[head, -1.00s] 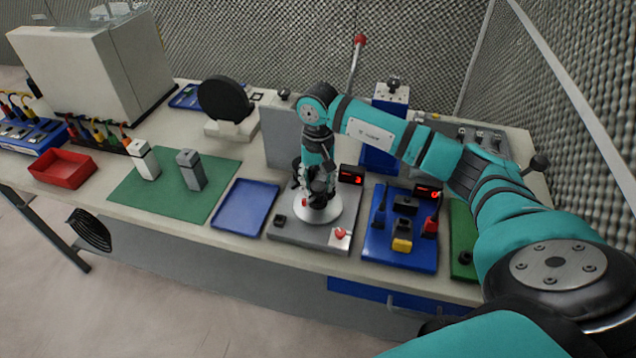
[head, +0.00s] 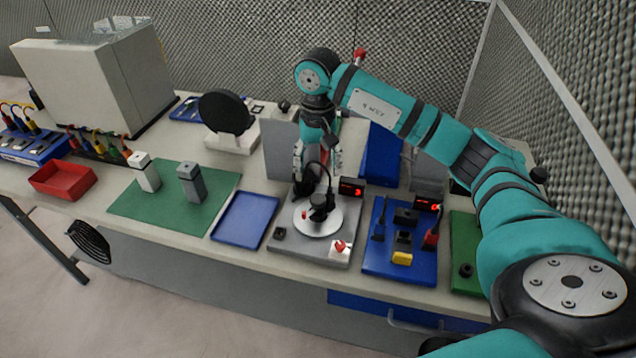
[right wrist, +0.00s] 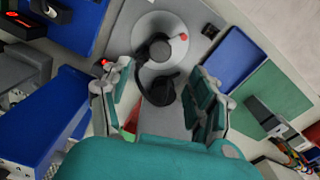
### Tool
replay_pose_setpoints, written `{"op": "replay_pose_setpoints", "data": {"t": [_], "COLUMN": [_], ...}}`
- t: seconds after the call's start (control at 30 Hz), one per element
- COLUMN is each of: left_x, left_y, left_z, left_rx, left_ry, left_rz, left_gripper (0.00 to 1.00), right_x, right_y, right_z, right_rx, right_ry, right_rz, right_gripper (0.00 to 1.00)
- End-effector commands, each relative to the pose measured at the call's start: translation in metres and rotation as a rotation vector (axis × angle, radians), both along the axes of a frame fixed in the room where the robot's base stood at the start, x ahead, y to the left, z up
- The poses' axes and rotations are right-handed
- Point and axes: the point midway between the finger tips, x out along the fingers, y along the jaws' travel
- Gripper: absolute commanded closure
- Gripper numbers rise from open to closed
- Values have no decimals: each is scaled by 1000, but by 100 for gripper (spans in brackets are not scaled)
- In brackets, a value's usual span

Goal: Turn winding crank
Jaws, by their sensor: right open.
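A white round disc (head: 327,225) with a black hub (head: 320,207) and a small red knob (head: 304,215) sits on a grey base plate (head: 287,248); I take it for the winding crank. The disc also shows in the right wrist view (right wrist: 147,29), its red knob (right wrist: 183,37) at its edge. My right gripper (head: 317,163) is open and empty, above and behind the disc. In the right wrist view its fingers (right wrist: 160,76) stand apart on either side of a black rounded part (right wrist: 161,91) beside the hub. Contact cannot be told. My left gripper is out of view.
A small red display (head: 350,187) stands behind the disc, and a white block with a red button (head: 340,250) in front. A blue fixture board (head: 375,262) is at right, an empty blue tray (head: 245,220) at left. A mesh wall closes the back.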

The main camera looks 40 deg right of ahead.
Motion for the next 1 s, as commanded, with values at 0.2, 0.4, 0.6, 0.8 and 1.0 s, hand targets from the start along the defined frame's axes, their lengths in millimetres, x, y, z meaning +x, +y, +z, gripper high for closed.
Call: {"op": "replay_pose_setpoints", "data": {"t": [0.2,0.4,0.6,0.8,1.0], "left_x": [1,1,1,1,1], "left_y": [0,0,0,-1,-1], "left_z": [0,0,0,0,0], "left_rx": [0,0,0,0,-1], "left_ry": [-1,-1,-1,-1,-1], "left_rz": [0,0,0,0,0], "left_gripper": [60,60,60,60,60], "right_x": [0,0,0,0,2], "right_y": [0,0,0,0,48], "right_z": [25,29,29,28,10], "right_rx": [0,-1,-1,1,148], "right_ry": [0,1,1,1,-30], "right_rz": [-1,-1,-1,-1,-4], "right_gripper": [39,39,39,39,39]}}
